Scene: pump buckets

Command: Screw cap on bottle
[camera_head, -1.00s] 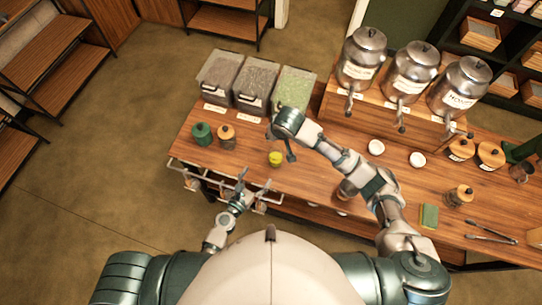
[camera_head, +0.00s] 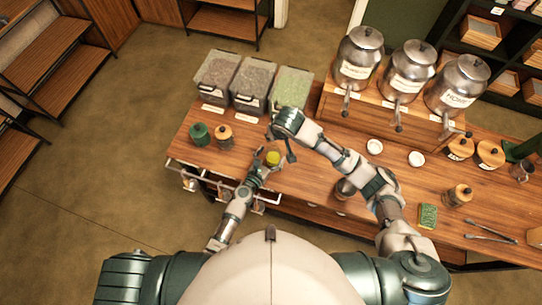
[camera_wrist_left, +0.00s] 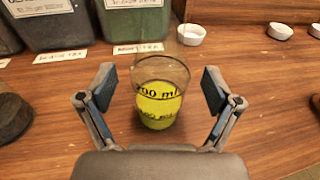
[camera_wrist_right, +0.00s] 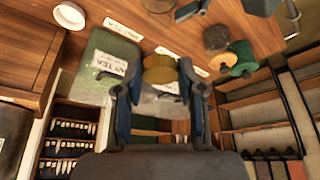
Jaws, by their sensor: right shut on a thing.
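A clear glass bottle (camera_wrist_left: 157,95) with yellow-green liquid and black volume marks stands upright on the wooden counter (camera_wrist_left: 255,90). It also shows in the head view (camera_head: 273,158). My left gripper (camera_head: 263,162) is open, with one finger on each side of the bottle and gaps to the glass in the left wrist view (camera_wrist_left: 158,90). My right gripper (camera_wrist_right: 160,85) is shut on a round yellow-brown cap (camera_wrist_right: 160,68), beyond the bottle over the counter. The cap is hidden in the head view.
Several labelled bins (camera_head: 250,85) stand at the back left. A green-lidded jar (camera_head: 200,134) and a wooden-lidded jar (camera_head: 224,136) stand left of the bottle. Metal dispensers (camera_head: 407,72) stand at the back right. Small white bowls (camera_head: 375,146) sit right of my right arm.

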